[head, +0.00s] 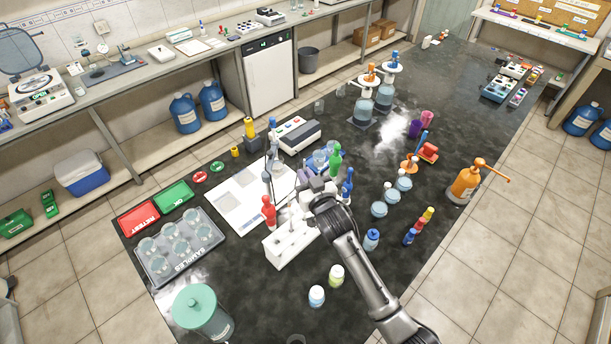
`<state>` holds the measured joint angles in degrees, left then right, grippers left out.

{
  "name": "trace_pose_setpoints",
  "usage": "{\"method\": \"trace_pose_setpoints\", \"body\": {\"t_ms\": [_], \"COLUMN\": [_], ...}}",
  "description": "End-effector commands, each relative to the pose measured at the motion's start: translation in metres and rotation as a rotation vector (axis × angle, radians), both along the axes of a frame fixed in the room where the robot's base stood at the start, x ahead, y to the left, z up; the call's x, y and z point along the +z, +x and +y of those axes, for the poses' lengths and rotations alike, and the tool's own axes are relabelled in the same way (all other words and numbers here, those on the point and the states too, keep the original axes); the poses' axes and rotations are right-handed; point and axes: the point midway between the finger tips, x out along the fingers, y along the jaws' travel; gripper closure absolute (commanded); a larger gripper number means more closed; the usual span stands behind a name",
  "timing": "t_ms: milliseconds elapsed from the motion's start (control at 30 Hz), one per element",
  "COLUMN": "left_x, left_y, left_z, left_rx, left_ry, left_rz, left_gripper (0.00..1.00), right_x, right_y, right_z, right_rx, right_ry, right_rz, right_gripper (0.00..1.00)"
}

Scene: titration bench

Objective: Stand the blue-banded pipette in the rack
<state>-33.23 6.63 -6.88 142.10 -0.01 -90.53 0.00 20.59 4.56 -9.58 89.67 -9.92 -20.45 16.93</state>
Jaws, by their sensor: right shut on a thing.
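The white rack (285,250) stands on the dark bench, in front of the printed white sheet. My right gripper (306,190) comes in from the lower right and is just above and behind the rack. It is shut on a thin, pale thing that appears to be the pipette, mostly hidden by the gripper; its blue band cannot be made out. I cannot tell whether its lower end touches the rack. A red-topped piece (268,211) stands at the rack's left end. My left gripper is not in view.
Blue (348,186) and green (335,160) pieces stand close beside and behind my right gripper. The samples tray (167,275) is left of the rack. Bottles (371,239) stand to the right.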

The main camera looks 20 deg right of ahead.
Motion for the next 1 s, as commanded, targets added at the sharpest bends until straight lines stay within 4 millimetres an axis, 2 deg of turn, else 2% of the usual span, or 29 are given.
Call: {"method": "trace_pose_setpoints", "body": {"t_ms": [1000], "left_x": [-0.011], "left_y": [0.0], "left_z": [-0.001], "left_rx": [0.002], "left_ry": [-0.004], "left_rz": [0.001], "left_gripper": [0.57], "right_x": [-0.018], "right_y": [0.0], "right_z": [0.0], "right_rx": [0.0], "right_ry": [0.0], "right_rz": [0.0], "right_gripper": [1.0]}}
